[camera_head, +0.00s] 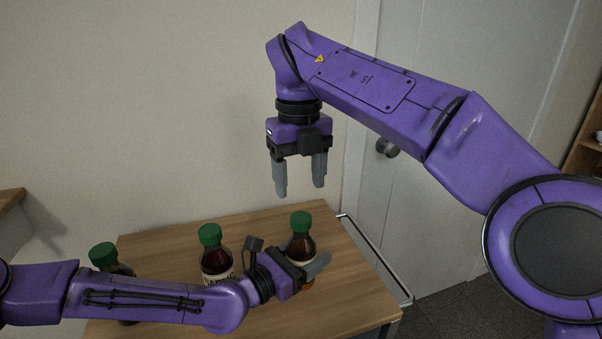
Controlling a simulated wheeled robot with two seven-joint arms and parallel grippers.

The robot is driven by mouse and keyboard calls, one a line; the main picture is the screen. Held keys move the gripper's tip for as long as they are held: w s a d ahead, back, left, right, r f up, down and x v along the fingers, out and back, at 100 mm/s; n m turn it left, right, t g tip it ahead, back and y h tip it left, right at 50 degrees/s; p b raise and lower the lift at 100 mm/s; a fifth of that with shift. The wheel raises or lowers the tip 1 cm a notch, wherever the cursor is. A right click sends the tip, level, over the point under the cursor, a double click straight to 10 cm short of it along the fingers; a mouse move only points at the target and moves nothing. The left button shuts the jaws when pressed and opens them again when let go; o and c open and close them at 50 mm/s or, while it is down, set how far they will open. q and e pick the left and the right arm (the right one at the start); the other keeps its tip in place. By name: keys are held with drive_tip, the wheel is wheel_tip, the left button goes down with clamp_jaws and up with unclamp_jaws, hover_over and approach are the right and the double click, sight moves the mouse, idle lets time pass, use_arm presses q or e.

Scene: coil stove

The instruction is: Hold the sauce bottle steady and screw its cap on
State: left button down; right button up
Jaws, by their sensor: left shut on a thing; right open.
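The dark sauce bottle (300,243) at the right of the table stands upright with a green cap (301,219) on its neck. I cannot tell how tight the cap is. My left gripper (307,264) comes in low from the left and is shut on this bottle's body, hiding part of it. My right gripper (300,188) hangs fingers down above this bottle, open and empty, with a gap between its fingertips and the cap.
The wooden table (345,255) also holds a middle bottle (214,259) and a left bottle (103,258), both green-capped and partly behind my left arm. A metal rail (375,258) runs along the table's right side. A door (440,200) stands behind.

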sight(301, 217)
drive_tip(key=n, duration=0.6)
drive_tip(key=shift+r, duration=0.2)
drive_tip(key=n, duration=0.6)
drive_tip(key=shift+d+r, duration=0.1)
drive_tip(key=shift+r, duration=0.05)
drive_tip(key=n, duration=0.5)
drive_tip(key=shift+s, duration=0.1)
drive_tip(key=n, duration=0.4)
wheel_tip(301, 217, down, 8)
